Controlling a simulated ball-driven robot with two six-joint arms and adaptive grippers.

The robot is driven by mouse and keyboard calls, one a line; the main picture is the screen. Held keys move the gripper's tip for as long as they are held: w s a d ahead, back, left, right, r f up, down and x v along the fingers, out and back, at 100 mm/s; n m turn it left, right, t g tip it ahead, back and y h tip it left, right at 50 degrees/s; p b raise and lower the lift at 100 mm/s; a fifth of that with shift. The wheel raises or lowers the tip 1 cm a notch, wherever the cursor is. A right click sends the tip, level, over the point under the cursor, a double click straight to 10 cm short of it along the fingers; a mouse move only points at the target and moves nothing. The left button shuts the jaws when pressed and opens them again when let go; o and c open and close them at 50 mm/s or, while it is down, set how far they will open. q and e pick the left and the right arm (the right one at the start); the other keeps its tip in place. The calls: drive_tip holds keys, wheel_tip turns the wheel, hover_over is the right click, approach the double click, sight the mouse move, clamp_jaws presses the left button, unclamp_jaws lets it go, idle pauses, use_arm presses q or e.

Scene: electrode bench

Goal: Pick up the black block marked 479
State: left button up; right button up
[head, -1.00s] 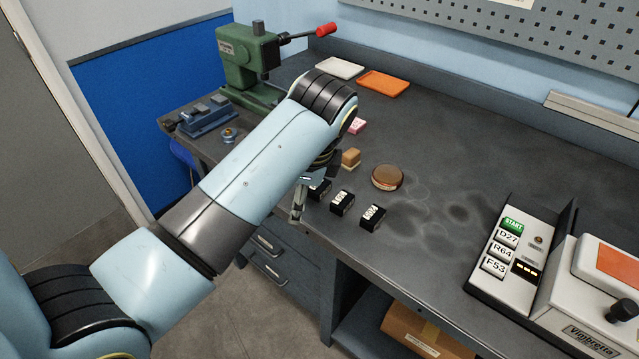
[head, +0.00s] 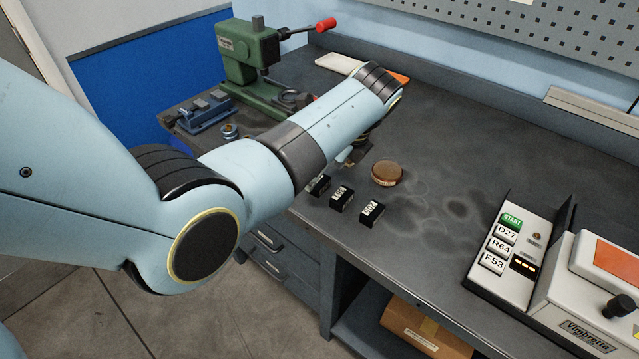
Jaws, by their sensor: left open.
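Three black blocks with white labels stand in a row near the bench's front edge: a left one (head: 319,186), a middle one (head: 342,200) and a right one (head: 371,214). The label numbers are too small to read surely, so I cannot tell which is 479. The left block is partly covered by my left arm. My left gripper (head: 348,157) is open, beyond the black blocks and left of the round brown disc. It is mostly hidden under my forearm. My right gripper is not in view.
A brown disc (head: 387,173) lies behind the blocks. A green press (head: 248,60) and a blue vise (head: 204,112) stand at the left. A white tray (head: 337,62) and a partly covered orange tray (head: 399,77) lie at the back. A button panel (head: 494,265) stands at the right.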

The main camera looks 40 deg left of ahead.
sight(319, 185)
use_arm(q)
drive_tip(key=x, duration=0.3)
drive_tip(key=shift+a+f, duration=0.15)
drive_tip(key=shift+f, duration=0.15)
drive_tip(key=shift+c, duration=0.3)
drive_tip(key=shift+r, duration=0.1)
drive_tip(key=c, duration=1.4)
drive_tip(key=shift+c, duration=0.2)
